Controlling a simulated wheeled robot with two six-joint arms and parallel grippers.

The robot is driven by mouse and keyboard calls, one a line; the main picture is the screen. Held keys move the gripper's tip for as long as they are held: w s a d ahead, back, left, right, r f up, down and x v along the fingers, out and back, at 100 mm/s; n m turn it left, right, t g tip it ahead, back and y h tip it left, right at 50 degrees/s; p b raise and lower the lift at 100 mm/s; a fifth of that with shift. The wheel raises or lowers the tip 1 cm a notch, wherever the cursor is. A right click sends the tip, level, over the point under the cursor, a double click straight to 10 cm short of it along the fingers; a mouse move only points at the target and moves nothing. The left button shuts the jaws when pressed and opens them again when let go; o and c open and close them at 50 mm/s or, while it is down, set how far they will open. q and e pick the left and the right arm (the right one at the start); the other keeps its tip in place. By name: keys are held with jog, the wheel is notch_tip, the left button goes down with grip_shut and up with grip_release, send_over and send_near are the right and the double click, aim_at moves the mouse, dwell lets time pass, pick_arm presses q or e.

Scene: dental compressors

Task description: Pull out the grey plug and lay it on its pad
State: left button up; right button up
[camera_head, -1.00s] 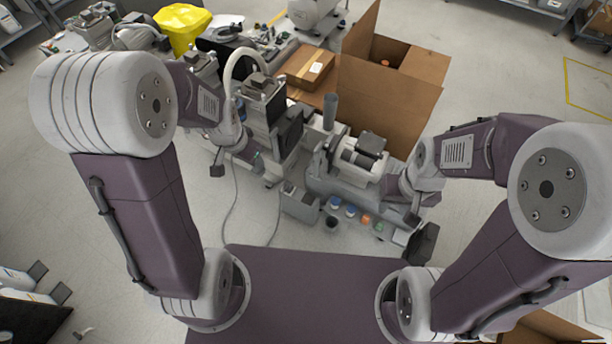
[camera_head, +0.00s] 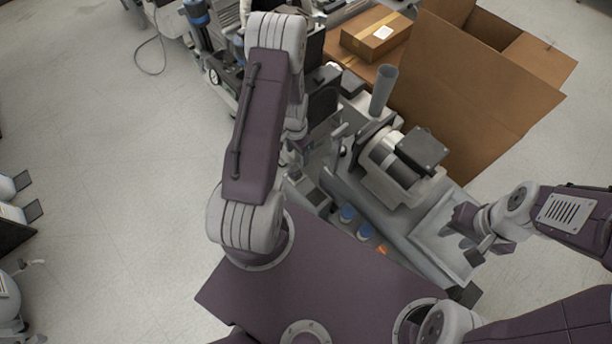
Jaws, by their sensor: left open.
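I cannot pick out the grey plug or its pad for certain. The compressor unit (camera_head: 392,165), with a dark box on its motor and a grey upright cylinder (camera_head: 382,92) behind it, stands right of the middle. My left gripper (camera_head: 291,158) is beside the equipment left of the compressor, largely hidden by its own arm; it is open. My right gripper (camera_head: 463,238) is above a light grey tray (camera_head: 432,243) at the compressor's right end; its fingers look apart, with nothing seen between them.
Blue-capped pots (camera_head: 348,213) and an orange item (camera_head: 382,249) sit along the bench's near side. A large open cardboard box (camera_head: 480,100) and a closed small carton (camera_head: 376,35) stand behind. The floor at left (camera_head: 110,150) is clear.

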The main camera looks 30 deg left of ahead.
aim_at(295, 168)
pick_arm(q)
jog(key=shift+s+a+f+b, duration=0.15)
jog(key=shift+s+f+b, duration=0.15)
jog(key=shift+f, duration=0.35)
jog(key=shift+s+a+f+b, duration=0.15)
jog(key=shift+s+f+b, duration=0.1)
jog(key=shift+f, duration=0.35)
jog(key=shift+r, duration=0.1)
pick_arm(e)
jog(key=shift+s+f, duration=0.1)
jog(key=shift+f, duration=0.75)
pick_arm(q)
notch_tip(295, 168, down, 8)
jog(key=b, duration=0.6)
jog(key=shift+f+b, duration=0.2)
jog(key=shift+b, duration=0.15)
jog(key=shift+f, duration=0.35)
pick_arm(e)
notch_tip(295, 168, down, 7)
jog(key=shift+f, duration=0.15)
pick_arm(q)
jog(key=shift+r+p, duration=0.1)
jog(key=shift+p, duration=0.25)
pick_arm(e)
jog(key=shift+r, duration=0.45)
